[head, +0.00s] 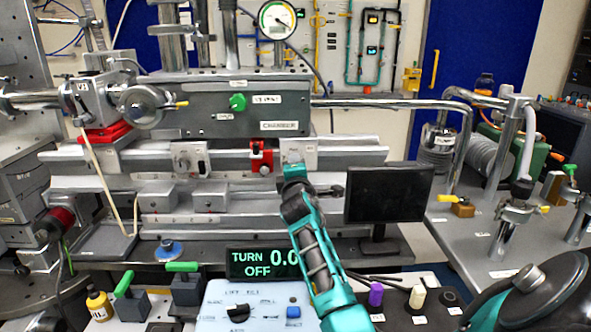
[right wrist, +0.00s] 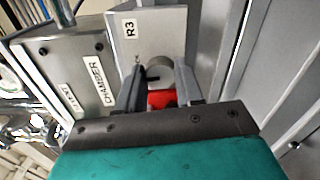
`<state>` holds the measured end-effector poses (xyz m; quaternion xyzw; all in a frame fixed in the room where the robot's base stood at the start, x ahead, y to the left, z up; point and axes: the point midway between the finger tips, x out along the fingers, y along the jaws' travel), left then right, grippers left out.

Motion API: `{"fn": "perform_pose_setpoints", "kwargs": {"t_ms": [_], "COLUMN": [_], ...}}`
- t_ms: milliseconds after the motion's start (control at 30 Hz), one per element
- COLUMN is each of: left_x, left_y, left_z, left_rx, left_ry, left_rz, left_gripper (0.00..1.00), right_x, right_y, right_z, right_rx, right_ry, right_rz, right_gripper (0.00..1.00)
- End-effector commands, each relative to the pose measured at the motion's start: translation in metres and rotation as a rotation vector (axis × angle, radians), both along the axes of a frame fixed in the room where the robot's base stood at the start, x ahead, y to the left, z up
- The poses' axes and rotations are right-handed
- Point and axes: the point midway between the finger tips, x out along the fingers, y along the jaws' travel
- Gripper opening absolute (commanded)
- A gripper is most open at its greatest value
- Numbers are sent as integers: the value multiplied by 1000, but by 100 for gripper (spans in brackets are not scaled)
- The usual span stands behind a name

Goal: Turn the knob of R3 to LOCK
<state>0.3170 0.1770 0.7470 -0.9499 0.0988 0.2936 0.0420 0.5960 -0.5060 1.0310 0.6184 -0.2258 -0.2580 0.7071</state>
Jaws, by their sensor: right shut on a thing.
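The R3 carrier (right wrist: 150,35) is a light grey block with an R3 label in the right wrist view. Its round grey knob (right wrist: 158,68) shows a dark bar or slot and sits between the fingertips of my right gripper (right wrist: 158,80). The gripper is shut on the knob. A red part (right wrist: 161,99) shows just below the knob between the fingers. In the head view my right gripper (head: 293,168) reaches the rail and hides the knob; part of the R3 carrier (head: 310,148) shows behind it. The LOCK marking cannot be read. My left gripper is not in view.
A red carrier (head: 261,157) stands on the rail just left of my right gripper. The grey chamber (head: 290,120) is above. A dark monitor (head: 388,194) stands close on the right. The display (head: 262,262) reads TURN 0.0 OFF, partly covered by my arm.

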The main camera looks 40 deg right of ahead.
Motion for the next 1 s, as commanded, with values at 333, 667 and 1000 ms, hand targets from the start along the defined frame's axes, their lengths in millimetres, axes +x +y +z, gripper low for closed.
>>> {"fn": "perform_pose_setpoints", "kwargs": {"t_ms": [333, 667, 1000], "left_x": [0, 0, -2], "left_y": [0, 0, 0], "left_z": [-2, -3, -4], "left_rx": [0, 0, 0], "left_ry": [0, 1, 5], "left_rz": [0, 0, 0], "left_gripper": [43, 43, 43], "right_x": [0, 0, 0], "right_y": [1, 1, 1], "right_z": [-2, -2, -1], "right_rx": [102, 118, 117], "right_ry": [-83, -97, -96], "right_rz": [1, 1, 1], "right_gripper": [6, 6, 50]}}
